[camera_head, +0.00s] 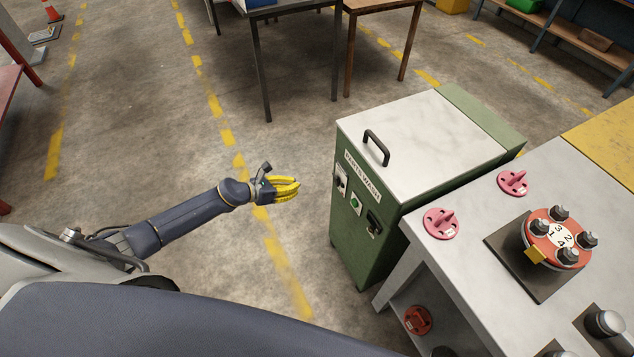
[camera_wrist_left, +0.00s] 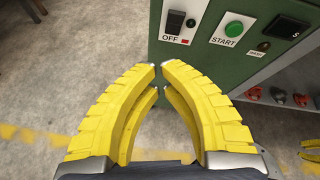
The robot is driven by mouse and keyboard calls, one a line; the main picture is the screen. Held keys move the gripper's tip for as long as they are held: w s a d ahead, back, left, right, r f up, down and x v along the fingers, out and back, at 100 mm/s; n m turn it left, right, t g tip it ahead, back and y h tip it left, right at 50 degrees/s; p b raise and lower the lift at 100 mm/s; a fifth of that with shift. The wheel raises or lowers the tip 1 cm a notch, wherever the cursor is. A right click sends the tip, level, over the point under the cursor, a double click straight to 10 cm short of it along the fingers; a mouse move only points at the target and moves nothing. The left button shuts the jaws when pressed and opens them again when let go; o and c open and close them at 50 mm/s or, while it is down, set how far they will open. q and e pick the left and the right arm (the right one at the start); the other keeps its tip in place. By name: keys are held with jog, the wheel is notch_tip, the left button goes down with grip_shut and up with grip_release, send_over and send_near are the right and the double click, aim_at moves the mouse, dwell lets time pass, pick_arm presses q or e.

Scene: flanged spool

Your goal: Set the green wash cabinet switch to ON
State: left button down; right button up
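The green wash cabinet (camera_head: 345,235) has a white top and a "PARTS WASH" label. Its switch (camera_head: 341,180) is at the left of the front panel. In the left wrist view the switch (camera_wrist_left: 174,22) is a black rocker on a light plate, with "OFF" printed below it and a small red mark beside it. Its exact tilt is hard to tell. My left gripper (camera_head: 297,187) is left of the cabinet front, apart from it. In the left wrist view its yellow fingers (camera_wrist_left: 159,67) have their tips together, below the switch, with nothing between them.
A green START button (camera_wrist_left: 234,28) and a black control (camera_wrist_left: 287,27) sit right of the switch. A black handle (camera_head: 376,147) stands on the cabinet top. A grey table (camera_head: 465,270) with pink and red fixtures adjoins the cabinet's right. The floor left of the cabinet is clear.

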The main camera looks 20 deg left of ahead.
pick_arm(q)
jog(key=m, duration=0.1)
jog(key=s+d+m, duration=0.1)
jog(key=m, duration=0.1)
jog(key=shift+f+g+h, duration=0.1)
jog(key=shift+g+h, duration=0.2)
jog(key=shift+g, duration=0.1)
send_near(335, 182)
jog(key=x, duration=0.5)
jog(key=shift+w+d, duration=0.25)
jog(key=shift+d, duration=0.15)
dwell(0.5)
